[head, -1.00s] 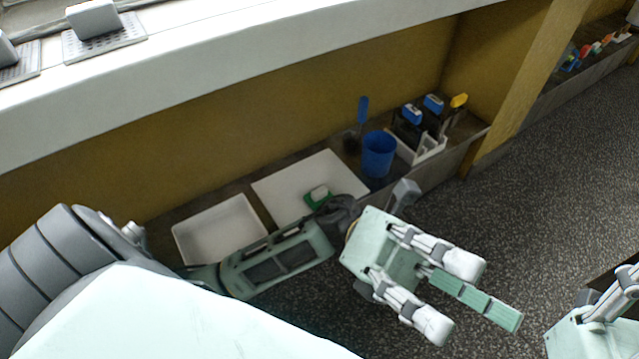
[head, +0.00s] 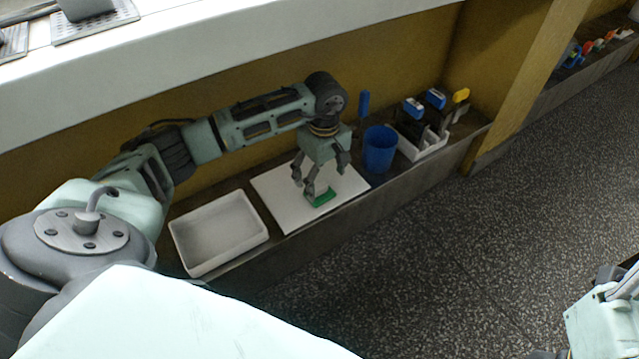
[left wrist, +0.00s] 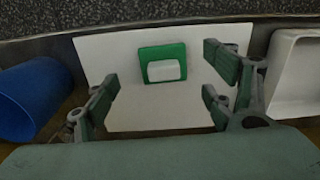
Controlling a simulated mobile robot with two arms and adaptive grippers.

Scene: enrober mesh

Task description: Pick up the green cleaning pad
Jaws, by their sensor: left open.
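The green cleaning pad (head: 323,198) lies on a white board (head: 277,207) on the low shelf. In the left wrist view the pad (left wrist: 147,54) is a green square with a white block (left wrist: 166,71) on it. My left gripper (head: 317,182) is open above the board and points down at the pad, partly covering it in the head view. In the left wrist view its fingers (left wrist: 160,95) stand apart with the pad between and beyond them; I see no grip on it. Part of my right arm shows at the lower right edge of the head view; its fingertips are not clear.
A white tray (head: 188,258) stands left of the board. A blue bucket (head: 380,150) stands close to its right, then a white holder (head: 432,148) with blue- and yellow-topped items. A wall backs the shelf, and a white ledge (head: 215,68) runs above. The floor in front is clear.

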